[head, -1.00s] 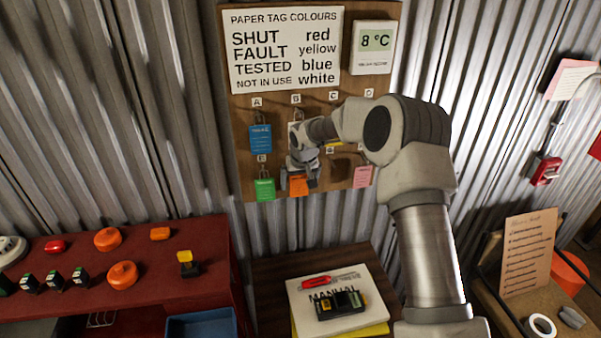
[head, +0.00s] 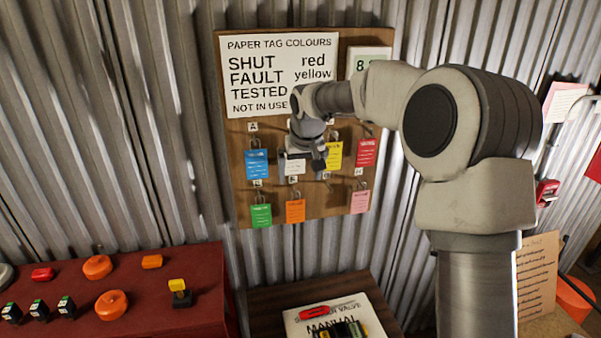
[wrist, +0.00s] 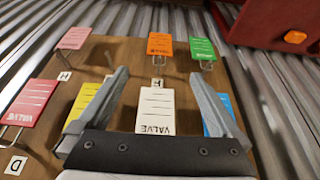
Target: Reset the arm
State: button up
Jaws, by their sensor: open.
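My gripper (head: 308,166) is open in front of the pegboard (head: 237,135), over the white tag in the upper row. In the wrist view my gripper (wrist: 160,82) has its two fingers spread either side of the white tag (wrist: 155,108), with nothing seen held. The white tag also shows partly behind my gripper in the head view (head: 293,167). A blue tag (head: 257,164) hangs left of it, and a yellow tag (head: 334,154) and red tag (head: 366,152) hang right. Whether the fingers touch the board cannot be told.
Green (head: 261,215), orange (head: 295,211) and pink (head: 359,201) tags hang in the lower row. A colour sign (head: 278,75) is above, partly covered by my arm. A red bench (head: 140,310) stands lower left, and a small table (head: 270,290) stands below the board.

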jog(key=s+d+r+h, duration=0.1)
jog(key=s+d+r, duration=0.3)
jog(key=s, duration=0.6)
jog(key=s+d+r+h, duration=0.1)
jog(key=s+d+r, duration=0.35)
jog(key=s, duration=0.55)
jog(key=s+d+f+m, duration=0.1)
jog(key=s+d+f, duration=0.1)
jog(key=s, duration=0.7)
jog(key=s+d+f+m+t+y, duration=0.1)
jog(key=s+d+f, duration=0.1)
jog(key=s, duration=0.6)
jog(key=shift+s+b, duration=0.35)
jog(key=shift+s, duration=0.05)
dwell(0.3)
